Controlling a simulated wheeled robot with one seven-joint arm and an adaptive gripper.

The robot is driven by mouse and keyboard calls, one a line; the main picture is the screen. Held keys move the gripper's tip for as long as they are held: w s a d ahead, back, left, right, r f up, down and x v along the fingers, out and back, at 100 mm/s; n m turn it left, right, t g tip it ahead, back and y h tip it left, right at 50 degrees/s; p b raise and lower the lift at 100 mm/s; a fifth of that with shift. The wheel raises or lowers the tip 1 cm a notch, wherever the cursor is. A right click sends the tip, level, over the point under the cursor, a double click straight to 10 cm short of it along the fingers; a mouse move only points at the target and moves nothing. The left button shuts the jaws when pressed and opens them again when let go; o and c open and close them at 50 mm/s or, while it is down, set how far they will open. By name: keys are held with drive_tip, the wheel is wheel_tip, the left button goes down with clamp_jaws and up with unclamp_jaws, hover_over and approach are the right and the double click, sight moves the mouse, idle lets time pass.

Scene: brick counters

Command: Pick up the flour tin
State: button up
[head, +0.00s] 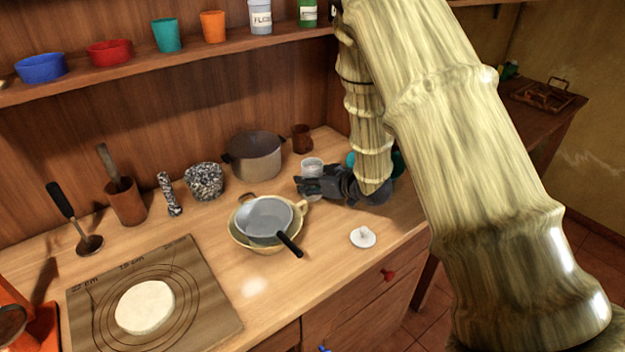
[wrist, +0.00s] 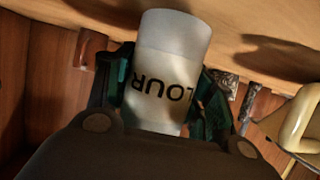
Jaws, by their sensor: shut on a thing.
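A pale grey-white tin with a cream label, the flour tin (wrist: 172,62), stands out between my fingers in the wrist view. Its letters "LOUR" read upside down there, with the counter at the top of the picture. In the head view the flour tin (head: 312,165) shows at the back right of the counter, partly hidden by my gripper (head: 312,186). My gripper is shut on it, with a dark green finger on each side in the wrist view (wrist: 163,98). I cannot tell whether the tin touches the counter.
A pot (head: 254,157) and a brown cup (head: 301,138) stand behind. A grey pan (head: 264,217) rests in a yellowish handled dish (head: 303,212) to the left. A small white lid (head: 363,237) lies in front. The shelf holds another tin marked "FLO" (head: 260,17).

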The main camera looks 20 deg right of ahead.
sight(312, 163)
drive_tip(key=shift+r, duration=0.15)
drive_tip(key=shift+c, duration=0.5)
drive_tip(key=shift+r, duration=0.2)
drive_tip(key=shift+r+b, duration=0.6)
drive_tip(key=shift+r, duration=4.1)
drive_tip(key=shift+f, duration=0.1)
